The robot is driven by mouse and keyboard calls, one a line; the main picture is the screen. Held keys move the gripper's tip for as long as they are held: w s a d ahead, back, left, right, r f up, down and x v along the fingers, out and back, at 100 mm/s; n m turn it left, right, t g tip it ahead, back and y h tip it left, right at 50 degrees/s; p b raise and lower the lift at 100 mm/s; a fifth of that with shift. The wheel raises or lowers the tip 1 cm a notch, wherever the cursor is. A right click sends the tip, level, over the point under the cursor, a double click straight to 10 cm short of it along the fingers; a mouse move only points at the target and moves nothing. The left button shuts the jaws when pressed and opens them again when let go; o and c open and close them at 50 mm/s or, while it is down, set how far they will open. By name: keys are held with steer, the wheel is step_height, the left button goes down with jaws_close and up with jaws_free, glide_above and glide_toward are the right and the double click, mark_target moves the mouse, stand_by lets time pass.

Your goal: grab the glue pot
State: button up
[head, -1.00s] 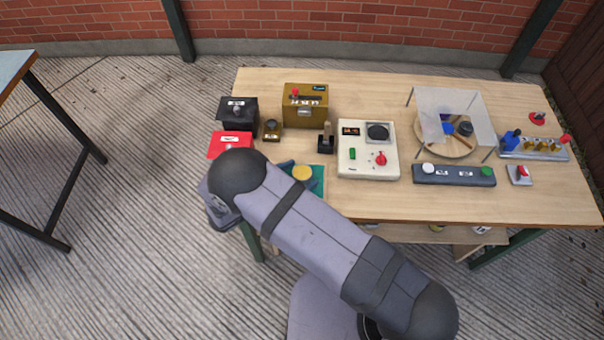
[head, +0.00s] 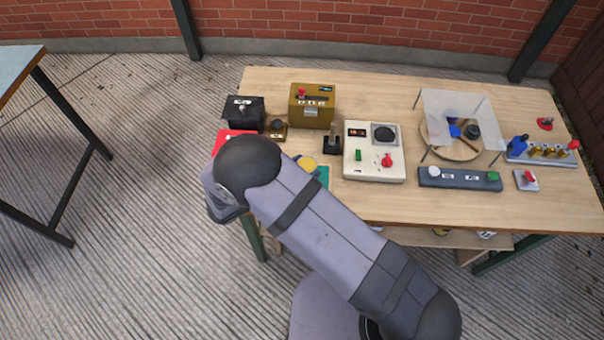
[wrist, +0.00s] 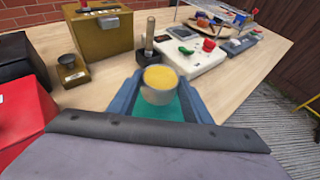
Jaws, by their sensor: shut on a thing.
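The glue pot (wrist: 159,86) is a small pale pot with a yellow top. It sits between the blue fingers of my gripper (wrist: 160,92) in the wrist view, upright, and the fingers are shut on it. A teal mat (wrist: 175,110) shows just below the pot. In the head view the pot's yellow top (head: 308,163) shows past my arm, which hides most of my gripper. I cannot tell exactly how far the pot is above the mat.
A white control box (head: 374,165) is to the right. A gold box (head: 312,107), a black box (head: 243,112) and a red box (head: 228,139) stand behind and left. The table's front edge is near.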

steer(key=shift+r+b, duration=0.3)
steer(key=shift+r, duration=2.75)
